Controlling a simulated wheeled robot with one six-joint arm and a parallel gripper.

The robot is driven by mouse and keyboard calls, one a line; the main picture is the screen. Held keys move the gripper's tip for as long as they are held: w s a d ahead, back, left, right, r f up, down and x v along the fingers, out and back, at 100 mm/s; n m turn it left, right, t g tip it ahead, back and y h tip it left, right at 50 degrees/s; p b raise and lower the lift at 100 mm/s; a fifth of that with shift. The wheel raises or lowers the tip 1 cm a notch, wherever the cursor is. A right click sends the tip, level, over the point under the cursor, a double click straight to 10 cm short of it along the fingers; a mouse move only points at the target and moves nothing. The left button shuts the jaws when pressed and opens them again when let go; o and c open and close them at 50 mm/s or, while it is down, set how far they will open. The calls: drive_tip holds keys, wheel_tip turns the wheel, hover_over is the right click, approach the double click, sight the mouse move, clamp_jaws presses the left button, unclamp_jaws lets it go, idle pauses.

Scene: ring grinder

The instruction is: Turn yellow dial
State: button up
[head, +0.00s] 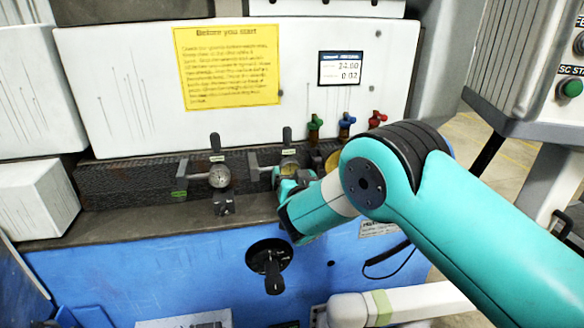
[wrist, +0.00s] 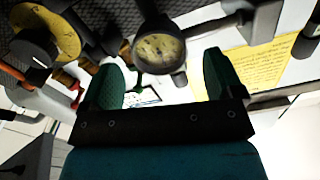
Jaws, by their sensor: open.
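The yellow dial (wrist: 64,36) shows at the upper left of the wrist view as a yellow disc with a grey knob in front, outside and to the left of my fingers. In the head view, only a yellow sliver of the dial (head: 332,160) shows behind my arm. My gripper (wrist: 160,78) is open, with its two green fingers apart and nothing held. A round gauge with a yellowish face (wrist: 159,50) appears between and above the fingertips. In the head view my gripper (head: 288,178) is just below this gauge (head: 289,164); contact cannot be told.
A second gauge (head: 220,176) with a lever stands to the left. Green (head: 315,125), blue (head: 346,122) and red (head: 377,118) valves sit above the dial. A black handwheel (head: 270,262) is on the blue front below. A yellow notice (head: 226,66) and a small screen (head: 341,68) are behind.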

drive_tip(key=shift+w+a, duration=0.15)
drive_tip(key=shift+w, duration=0.45)
drive_tip(key=c, duration=0.9)
drive_tip(key=shift+c, duration=0.2)
